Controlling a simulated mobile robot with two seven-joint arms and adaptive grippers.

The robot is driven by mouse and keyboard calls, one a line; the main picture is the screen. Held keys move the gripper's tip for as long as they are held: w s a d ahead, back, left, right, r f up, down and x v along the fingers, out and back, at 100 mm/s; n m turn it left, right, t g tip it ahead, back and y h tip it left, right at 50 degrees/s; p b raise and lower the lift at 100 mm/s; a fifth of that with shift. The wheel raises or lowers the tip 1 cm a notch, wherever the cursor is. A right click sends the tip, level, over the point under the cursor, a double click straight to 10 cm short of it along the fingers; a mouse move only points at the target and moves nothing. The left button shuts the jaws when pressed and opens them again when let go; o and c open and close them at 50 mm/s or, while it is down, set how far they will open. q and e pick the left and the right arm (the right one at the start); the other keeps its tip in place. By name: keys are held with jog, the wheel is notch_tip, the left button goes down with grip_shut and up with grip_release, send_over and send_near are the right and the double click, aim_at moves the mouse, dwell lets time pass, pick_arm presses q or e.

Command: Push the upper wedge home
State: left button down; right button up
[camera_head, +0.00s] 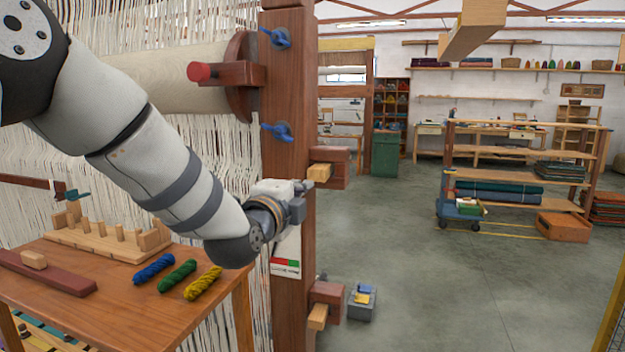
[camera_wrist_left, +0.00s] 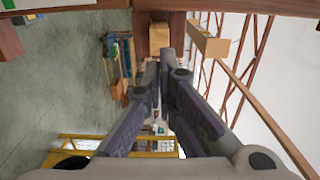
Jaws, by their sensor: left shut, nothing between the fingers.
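The upper wedge (camera_head: 319,172) is a pale wooden block sticking out of a dark red-brown tenon (camera_head: 335,155) on the right side of the loom post (camera_head: 287,110). My left gripper (camera_head: 298,208) is in front of the post, a little below and left of the wedge in the head view; its fingers are mostly hidden there. In the left wrist view, the shut, empty fingers (camera_wrist_left: 158,72) point toward the pale wedge (camera_wrist_left: 160,38), which shows just past the tips. I cannot tell whether they touch. My right gripper is out of view.
A lower wedge (camera_head: 317,316) sits in a similar tenon near the floor, beside a grey box (camera_head: 362,303). A wooden table (camera_head: 135,300) with blue, green and yellow skeins stands at left. A red-tipped peg (camera_head: 200,72) juts out above.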

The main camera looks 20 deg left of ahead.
aim_at(316, 173)
pick_arm(q)
jog(key=w, duration=0.8)
jog(key=shift+w+d, duration=0.15)
jog(key=shift+w, duration=0.05)
jog(key=w+b, duration=0.1)
jog(key=w+f+b, duration=0.1)
jog(key=w, duration=0.1)
jog(key=shift+w+d, duration=0.1)
jog(key=shift+w, duration=0.2)
jog(key=shift+w+r, duration=0.1)
jog(key=shift+r, duration=0.55)
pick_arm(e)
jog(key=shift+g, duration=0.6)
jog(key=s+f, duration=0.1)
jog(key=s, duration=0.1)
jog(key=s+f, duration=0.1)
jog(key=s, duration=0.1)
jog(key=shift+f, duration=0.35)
